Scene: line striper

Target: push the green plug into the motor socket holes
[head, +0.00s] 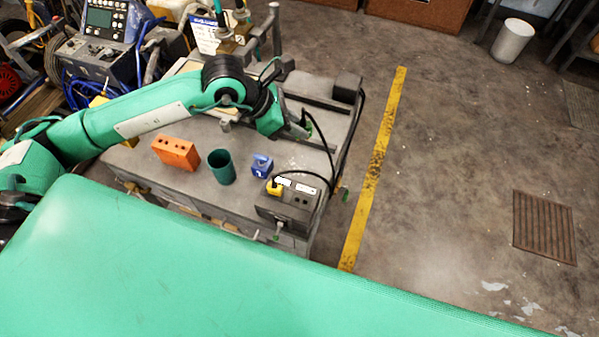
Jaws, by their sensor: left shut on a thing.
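My left arm comes in from the left and reaches over the grey bench (240,130). Its gripper (304,131) points down and right, shut on the green plug (309,127), which is small and mostly hidden. A black cable loops near the plug. The dark grey motor socket box (291,208) stands at the bench's front right corner, nearer than the gripper and apart from it. Its top has white labels, dark holes and a yellow plug (274,188) at its left. My right gripper is not in view.
An orange block with holes (176,153), a dark green cup (222,167) and a blue block (262,165) stand on the bench left of the box. Black cables run along the bench's right edge. Machine parts crowd the back left. Floor right of the yellow line (379,150) is mostly clear.

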